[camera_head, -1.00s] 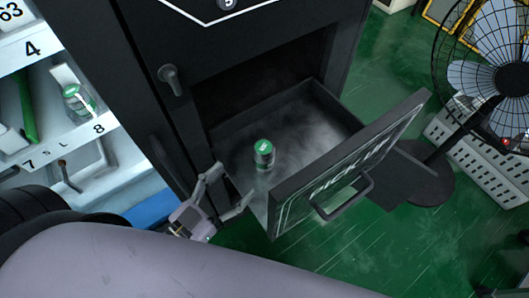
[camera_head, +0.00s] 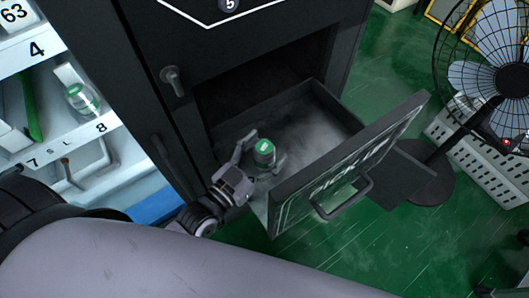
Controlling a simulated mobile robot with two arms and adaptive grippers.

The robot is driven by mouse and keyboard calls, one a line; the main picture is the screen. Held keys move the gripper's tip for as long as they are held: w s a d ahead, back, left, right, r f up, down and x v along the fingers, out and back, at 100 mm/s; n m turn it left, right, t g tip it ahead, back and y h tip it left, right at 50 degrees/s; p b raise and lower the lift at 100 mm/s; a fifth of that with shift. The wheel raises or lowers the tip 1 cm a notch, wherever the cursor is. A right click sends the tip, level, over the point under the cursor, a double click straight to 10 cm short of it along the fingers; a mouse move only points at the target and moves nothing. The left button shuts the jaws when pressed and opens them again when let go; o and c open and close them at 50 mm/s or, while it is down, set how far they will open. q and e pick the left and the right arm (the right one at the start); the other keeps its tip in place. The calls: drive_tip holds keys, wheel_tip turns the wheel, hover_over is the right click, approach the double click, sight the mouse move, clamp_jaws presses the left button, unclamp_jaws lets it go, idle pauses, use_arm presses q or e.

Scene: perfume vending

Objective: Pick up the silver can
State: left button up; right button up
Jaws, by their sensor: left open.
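The can (camera_head: 263,150) has a green top and a silver body and stands upright in the open drawer of the black machine. My left gripper (camera_head: 264,151) is open, with one finger on each side of the can. The gripper base lies at the lower left of the can, over the drawer's left side. Whether the fingers touch the can is not clear. The lower part of the can is partly hidden by the gripper. My right gripper is not in view.
The drawer front (camera_head: 345,165) with its handle (camera_head: 343,199) stands to the right of the can. The drawer floor (camera_head: 305,135) beyond the can is bare. A white shelf (camera_head: 100,150) with another can (camera_head: 82,99) is at the left. A fan (camera_head: 500,75) stands at the right.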

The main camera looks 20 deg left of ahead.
use_arm(q)
drive_tip(key=shift+c, duration=0.2)
drive_tip(key=c, duration=1.3)
